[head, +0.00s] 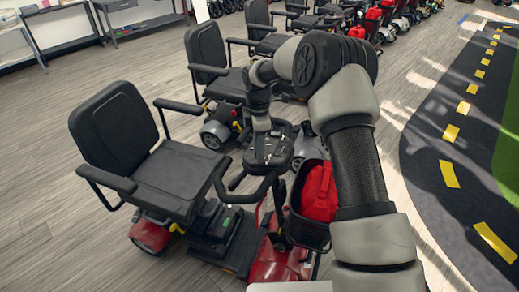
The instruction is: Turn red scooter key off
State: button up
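The red scooter (275,262) stands right in front of me, with a black seat (170,172) on its left side. Its black tiller console (270,152) and handlebars rise near the middle of the picture. My arm reaches over from the right and bends down, and my gripper (263,130) is at the top of the console. I cannot tell whether it touches the console. The fingers are too small and dark to tell open from shut. The key is not distinguishable; it may be hidden by my gripper.
A black basket (309,230) with a red bag (320,192) hangs on the scooter's front, close to my arm. Another scooter (207,47) stands just behind, with more in a row. Tables (140,25) are at the back left. Wood floor is open at left.

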notch_tip(320, 180, up, 17)
jog(key=w, duration=0.1)
jog(key=shift+w+r, duration=0.15)
jog(key=shift+r, duration=0.05)
dwell(0.4)
jog(key=shift+a, duration=0.1)
